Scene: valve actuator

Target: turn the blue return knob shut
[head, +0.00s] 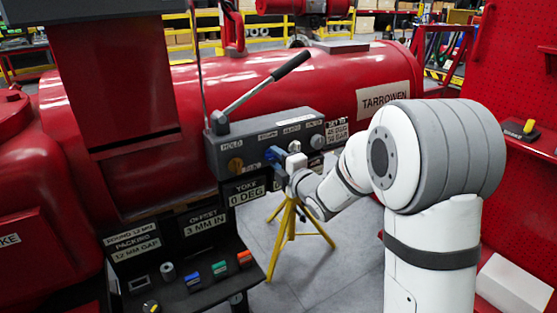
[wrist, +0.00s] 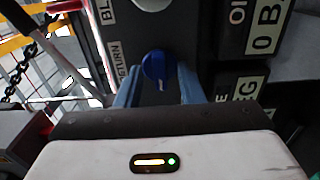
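The blue return knob (wrist: 158,66) shows in the wrist view on the dark panel, beside the label RETURN (wrist: 120,62). Its white pointer mark faces towards my gripper. My gripper (wrist: 159,76) has its two blue fingers apart, one on each side of the knob. A thin gap seems to show at each side, so I see no firm hold; touch is hard to tell. In the head view my gripper (head: 277,157) is at the front of the grey control panel (head: 220,150), and its blue fingers hide the knob there.
A long lever (head: 265,85) rises from the panel's left end. An orange knob (head: 235,165) sits at the panel's left, and a round grey knob (head: 317,141) at its right. A yellow stand (head: 290,225) is below. A shelf (head: 205,285) with coloured blocks lies lower left.

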